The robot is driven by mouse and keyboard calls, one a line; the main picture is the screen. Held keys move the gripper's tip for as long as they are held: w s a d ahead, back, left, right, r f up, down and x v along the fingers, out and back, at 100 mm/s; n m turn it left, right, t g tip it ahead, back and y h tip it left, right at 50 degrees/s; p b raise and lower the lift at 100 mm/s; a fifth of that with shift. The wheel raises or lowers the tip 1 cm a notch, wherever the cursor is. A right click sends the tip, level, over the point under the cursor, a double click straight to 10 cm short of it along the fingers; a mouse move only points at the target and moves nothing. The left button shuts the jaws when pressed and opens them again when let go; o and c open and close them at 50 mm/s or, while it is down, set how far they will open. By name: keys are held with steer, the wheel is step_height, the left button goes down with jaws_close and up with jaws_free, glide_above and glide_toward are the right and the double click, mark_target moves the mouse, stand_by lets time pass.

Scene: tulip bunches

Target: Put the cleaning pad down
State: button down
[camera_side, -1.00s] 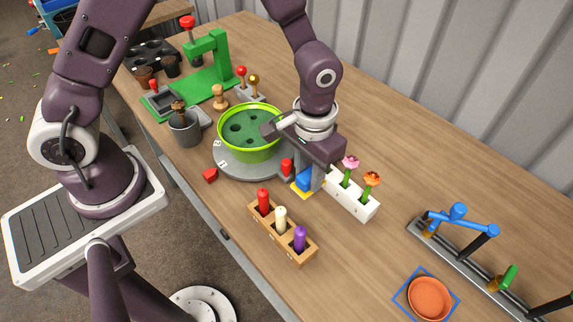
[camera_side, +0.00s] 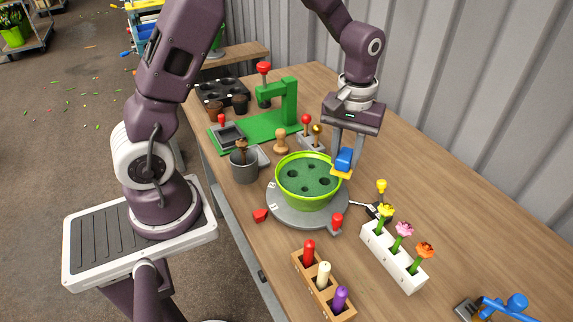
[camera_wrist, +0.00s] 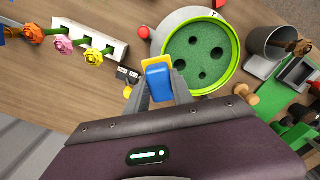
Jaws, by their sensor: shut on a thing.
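The cleaning pad (camera_side: 344,159) has a blue grip and a yellow base. My gripper (camera_side: 346,152) is shut on its blue grip. The pad hangs in the air by the right rim of the green bowl (camera_side: 283,197), above the table. In the wrist view the blue grip of the pad (camera_wrist: 158,80) sits between the two fingertips of my gripper (camera_wrist: 160,86), with the yellow base beyond it. The pad's underside is hidden in the wrist view.
The bowl, with several holes in its green fill, stands on a grey turntable (camera_side: 284,215). A white holder (camera_side: 393,258) with flowers and a small yellow-knobbed device (camera_side: 380,208) stand to the right. A wooden candle rack (camera_side: 306,271) is in front. Bare table (camera_side: 440,222) lies right.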

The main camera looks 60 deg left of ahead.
steer(key=s+a+n, duration=0.3)
steer(key=a+n, duration=0.7)
steer(key=a, duration=1.1)
steer(key=shift+n, duration=0.3)
steer(key=f, duration=1.5)
steer(key=shift+w+a, duration=0.15)
steer(key=shift+a, duration=0.1)
steer(key=shift+f, duration=0.1)
steer(key=c, duration=1.1)
jaws_free()
